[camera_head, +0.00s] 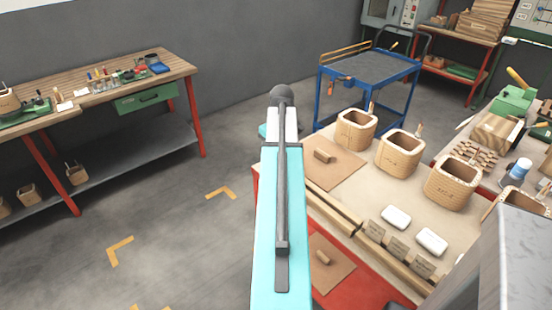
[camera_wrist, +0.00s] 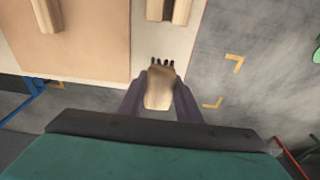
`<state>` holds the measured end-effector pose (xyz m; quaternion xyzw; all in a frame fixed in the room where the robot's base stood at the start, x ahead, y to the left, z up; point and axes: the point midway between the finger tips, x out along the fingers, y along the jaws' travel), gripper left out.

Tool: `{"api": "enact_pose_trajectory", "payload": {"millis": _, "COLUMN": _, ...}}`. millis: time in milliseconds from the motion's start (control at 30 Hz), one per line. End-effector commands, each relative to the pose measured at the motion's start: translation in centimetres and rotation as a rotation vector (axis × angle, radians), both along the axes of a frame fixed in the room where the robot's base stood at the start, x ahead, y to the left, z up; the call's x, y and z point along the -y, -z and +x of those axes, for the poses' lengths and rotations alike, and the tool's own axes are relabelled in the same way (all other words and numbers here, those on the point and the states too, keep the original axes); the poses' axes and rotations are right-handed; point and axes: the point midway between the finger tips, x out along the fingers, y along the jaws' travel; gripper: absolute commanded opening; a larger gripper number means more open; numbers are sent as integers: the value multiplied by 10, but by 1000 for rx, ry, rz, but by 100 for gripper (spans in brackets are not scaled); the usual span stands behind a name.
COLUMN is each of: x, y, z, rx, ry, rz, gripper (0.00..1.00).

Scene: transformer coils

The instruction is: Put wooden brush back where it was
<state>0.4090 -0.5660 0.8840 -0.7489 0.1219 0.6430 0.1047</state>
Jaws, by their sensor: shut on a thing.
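The wooden brush (camera_wrist: 160,93) is between the two dark fingers of my gripper (camera_wrist: 160,80) in the wrist view. Its pale wooden body is gripped, and its short dark bristles point towards the table edge. The brush appears near the edge of the pale worktable (camera_wrist: 190,38), with the grey floor also below; I cannot tell whether it touches the table. In the head view my arm hides both the gripper and the brush.
The worktable carries a brown mat (camera_head: 345,178) with a small wooden piece (camera_head: 323,156), wooden rail (camera_head: 338,213), white blocks (camera_head: 396,217) and several wooden coils (camera_head: 400,152). A blue cart (camera_head: 365,68) stands behind. Open floor (camera_head: 190,240) lies left.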

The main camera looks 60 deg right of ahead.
Motion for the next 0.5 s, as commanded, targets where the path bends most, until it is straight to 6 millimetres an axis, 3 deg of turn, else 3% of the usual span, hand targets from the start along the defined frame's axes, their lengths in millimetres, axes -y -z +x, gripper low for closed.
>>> {"api": "enact_pose_trajectory", "payload": {"millis": 333, "x": 10, "y": 0, "z": 5, "rx": -1, "ry": 0, "rz": 0, "gripper": 6}}
{"api": "enact_pose_trajectory", "payload": {"millis": 500, "x": 7, "y": 20, "z": 3, "rx": -1, "ry": 0, "rz": 3, "gripper": 6}}
